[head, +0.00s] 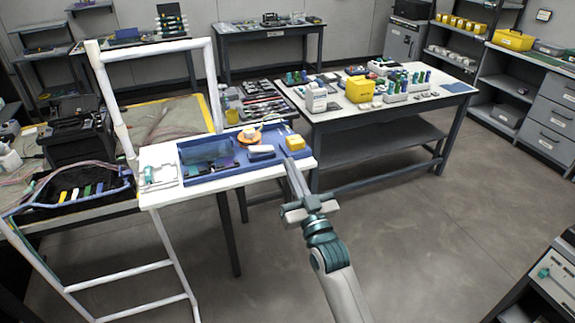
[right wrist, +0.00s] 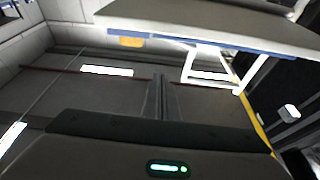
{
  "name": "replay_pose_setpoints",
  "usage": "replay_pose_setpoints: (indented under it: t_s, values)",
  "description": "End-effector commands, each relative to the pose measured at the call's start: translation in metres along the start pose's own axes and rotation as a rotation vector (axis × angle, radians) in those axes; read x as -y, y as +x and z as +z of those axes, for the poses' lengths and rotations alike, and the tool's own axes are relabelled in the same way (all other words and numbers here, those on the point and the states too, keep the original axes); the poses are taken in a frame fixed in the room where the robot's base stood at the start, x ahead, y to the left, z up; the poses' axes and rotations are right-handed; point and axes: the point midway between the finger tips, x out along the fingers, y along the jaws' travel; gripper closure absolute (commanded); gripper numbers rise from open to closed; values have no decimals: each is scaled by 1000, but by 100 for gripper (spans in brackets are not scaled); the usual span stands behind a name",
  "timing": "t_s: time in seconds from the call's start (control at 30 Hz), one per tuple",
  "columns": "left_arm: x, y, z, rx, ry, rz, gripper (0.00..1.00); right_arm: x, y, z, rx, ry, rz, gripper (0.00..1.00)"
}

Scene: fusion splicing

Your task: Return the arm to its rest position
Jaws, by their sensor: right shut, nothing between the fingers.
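My right arm comes in from the bottom of the head view. Its gripper (head: 290,168) is shut and empty, with the long fingers pointing up the picture. The tips appear at the right front corner of the small white table (head: 225,184); whether they touch it cannot be told. In the right wrist view the closed fingers (right wrist: 160,98) stand over dark floor, with a white table top (right wrist: 215,28) beyond them. My left gripper is not in view.
A blue tray (head: 222,178) on the small table holds an orange ring (head: 249,135) and a yellow block (head: 295,142). A larger workbench (head: 395,108) with a yellow box (head: 359,89) stands behind. A white tube frame (head: 120,268) rises at the left.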

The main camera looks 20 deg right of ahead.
Motion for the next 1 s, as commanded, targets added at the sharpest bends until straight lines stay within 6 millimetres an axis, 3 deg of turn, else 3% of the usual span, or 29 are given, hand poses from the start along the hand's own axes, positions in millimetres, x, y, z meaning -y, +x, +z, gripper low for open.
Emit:
replay_pose_setpoints:
  t_s: [0.27,0.43,0.67,0.87,1.0]
  values:
    - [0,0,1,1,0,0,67,0,-2,9,16,0,-1,100]
    - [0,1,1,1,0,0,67,3,-11,51,94,-2,-7,100]
    - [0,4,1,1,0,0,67,8,-54,165,311,-11,-22,100]
    - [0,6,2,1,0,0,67,13,-122,273,532,-21,-39,100]
    - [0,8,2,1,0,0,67,16,-182,340,685,-29,-50,100]
